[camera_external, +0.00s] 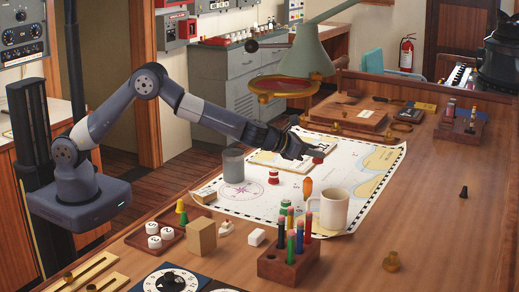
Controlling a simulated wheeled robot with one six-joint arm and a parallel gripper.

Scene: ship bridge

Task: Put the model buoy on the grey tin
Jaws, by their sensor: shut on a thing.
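The grey tin (233,166) stands upright on the chart, left of my gripper, and its top looks clear. My gripper (316,154) is over the far part of the chart, to the right of the tin and apart from it. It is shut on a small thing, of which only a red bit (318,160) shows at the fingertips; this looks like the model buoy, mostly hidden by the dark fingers. A similar small red and white piece (274,177) stands on the chart between the tin and the mug.
A green lamp (305,55) hangs above the table behind my gripper. The table's right side is mostly clear.

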